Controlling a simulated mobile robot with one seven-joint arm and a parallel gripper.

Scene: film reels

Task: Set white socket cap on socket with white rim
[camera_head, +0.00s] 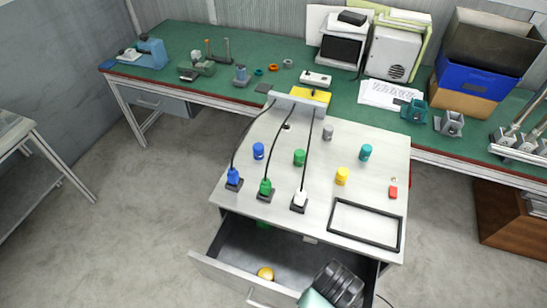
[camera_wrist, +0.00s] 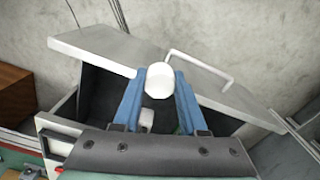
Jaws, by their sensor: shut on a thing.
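My gripper (camera_wrist: 160,88) has blue fingers, shut on the white socket cap (camera_wrist: 159,80), a short white cylinder at the fingertips in the wrist view. They are above the open drawer. In the head view my gripper's dark body (camera_head: 340,282) is at the bottom, over the drawer's right side; the fingertips and cap are hidden there. Three dark sockets stand on the grey worktop, with a blue plug (camera_head: 234,175), a green plug (camera_head: 265,187) and a white plug (camera_head: 299,198), each on a black cable. I cannot make out a white rim on the white plug's socket (camera_head: 299,207).
The open drawer (camera_head: 222,272) holds a yellow round thing (camera_head: 265,273) and a green one (camera_head: 263,225). Blue, green, yellow, grey and teal cylinders stand on the worktop (camera_head: 232,198). A black frame (camera_head: 336,232) lies at its front right. A yellow-topped block (camera_head: 310,95) is behind.

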